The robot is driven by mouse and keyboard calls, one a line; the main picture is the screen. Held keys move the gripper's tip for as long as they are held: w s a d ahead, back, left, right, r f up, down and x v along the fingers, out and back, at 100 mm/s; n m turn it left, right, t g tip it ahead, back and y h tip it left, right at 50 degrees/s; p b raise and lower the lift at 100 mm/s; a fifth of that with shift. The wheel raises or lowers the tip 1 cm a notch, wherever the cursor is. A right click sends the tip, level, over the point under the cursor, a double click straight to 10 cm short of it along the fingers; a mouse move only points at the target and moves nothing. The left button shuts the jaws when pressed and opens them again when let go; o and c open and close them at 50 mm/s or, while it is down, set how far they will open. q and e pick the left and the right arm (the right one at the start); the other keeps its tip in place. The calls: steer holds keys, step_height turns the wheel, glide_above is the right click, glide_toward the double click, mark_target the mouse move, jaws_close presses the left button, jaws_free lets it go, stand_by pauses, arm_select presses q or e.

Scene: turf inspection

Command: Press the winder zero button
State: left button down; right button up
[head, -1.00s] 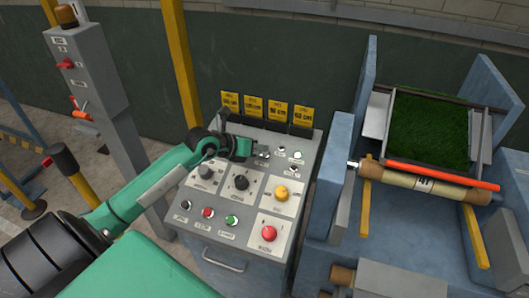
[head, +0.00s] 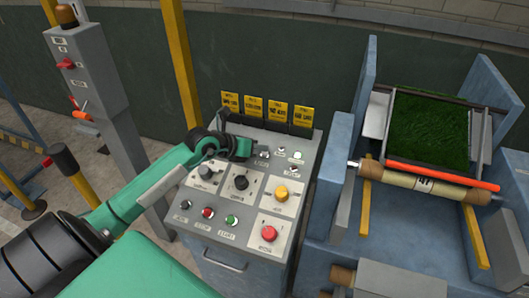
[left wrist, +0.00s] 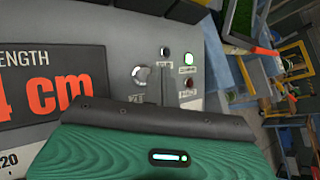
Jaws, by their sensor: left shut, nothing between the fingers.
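The control panel (head: 258,205) is a grey sloped console with round buttons and knobs. My left gripper (head: 249,149) is shut and empty over its upper left part, close to a silver button (head: 264,154). A dark button (left wrist: 165,52), a green-lit one (left wrist: 188,58) and a dark red one (left wrist: 190,82) are beyond. The labels are too small to read, so I cannot tell which is winder zero. Contact is not clear. My right gripper is not in view.
A length display (left wrist: 50,90) with red digits is beside the buttons. A red button (head: 269,233), a yellow button (head: 281,192) and a black knob (head: 240,182) are lower on the panel. Yellow tags (head: 265,108) stand behind. The roll machine (head: 425,182) is at right.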

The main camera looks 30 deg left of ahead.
arm_select(q)
steer(key=shift+f, duration=0.1)
steer(key=shift+w+f+b, duration=0.15)
steer(key=shift+f+b, duration=0.15)
steer(key=shift+b, duration=0.05)
steer(key=shift+w+f+b, duration=0.15)
steer(key=shift+f+b, duration=0.25)
steer(key=shift+f, duration=0.15)
stand_by(0.8)
steer(key=shift+r, duration=0.1)
steer(key=shift+s+r+p, duration=0.35)
steer(key=shift+r+p, duration=0.35)
steer(key=shift+r, duration=0.1)
steer(key=shift+r, duration=0.1)
steer(key=shift+r+p, duration=0.25)
steer(key=shift+p, duration=0.05)
steer(key=r+p, duration=0.1)
steer(key=s+r+p, duration=0.1)
steer(key=r+p, duration=0.1)
steer(key=r, duration=0.1)
steer(key=shift+s+d, duration=0.2)
steer(key=shift+s, duration=0.1)
